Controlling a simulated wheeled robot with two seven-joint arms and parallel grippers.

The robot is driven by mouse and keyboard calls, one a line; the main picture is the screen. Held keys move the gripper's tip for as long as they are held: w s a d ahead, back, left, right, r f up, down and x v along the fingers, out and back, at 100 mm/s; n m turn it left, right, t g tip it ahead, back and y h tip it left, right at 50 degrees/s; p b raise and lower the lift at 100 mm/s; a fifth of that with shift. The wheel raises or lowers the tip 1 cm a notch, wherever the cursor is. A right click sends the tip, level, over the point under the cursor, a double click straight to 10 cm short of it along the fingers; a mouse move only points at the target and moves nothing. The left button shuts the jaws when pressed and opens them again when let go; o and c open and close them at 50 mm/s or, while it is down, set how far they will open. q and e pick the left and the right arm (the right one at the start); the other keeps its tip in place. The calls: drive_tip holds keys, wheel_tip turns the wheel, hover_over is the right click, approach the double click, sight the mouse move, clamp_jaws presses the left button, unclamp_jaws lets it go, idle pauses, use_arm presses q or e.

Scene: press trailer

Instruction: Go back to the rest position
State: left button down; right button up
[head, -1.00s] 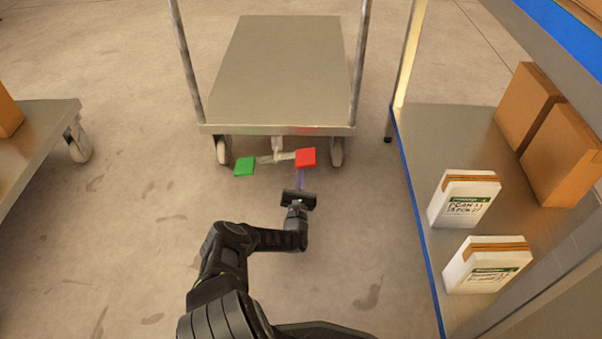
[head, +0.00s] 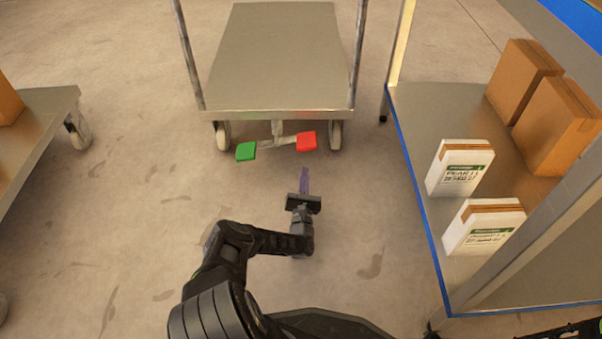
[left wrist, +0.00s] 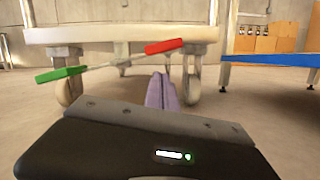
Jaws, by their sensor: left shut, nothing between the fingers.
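The metal trailer (head: 274,60) stands ahead, with a pedal bar under its near edge. The bar carries a green pedal (head: 246,151) on the left and a red pedal (head: 306,142) on the right. My left gripper (head: 304,176) is shut and empty, just short of the red pedal and apart from it. In the left wrist view, the shut fingers (left wrist: 160,90) point at the trailer's underside. The green pedal (left wrist: 58,74) sits lower than the red pedal (left wrist: 164,46) there. My right gripper does not show.
A blue-edged shelf (head: 412,125) on the right holds white boxes (head: 460,168) and brown cartons (head: 556,125). Another metal cart (head: 42,120) stands at the left. The floor around my left arm is clear.

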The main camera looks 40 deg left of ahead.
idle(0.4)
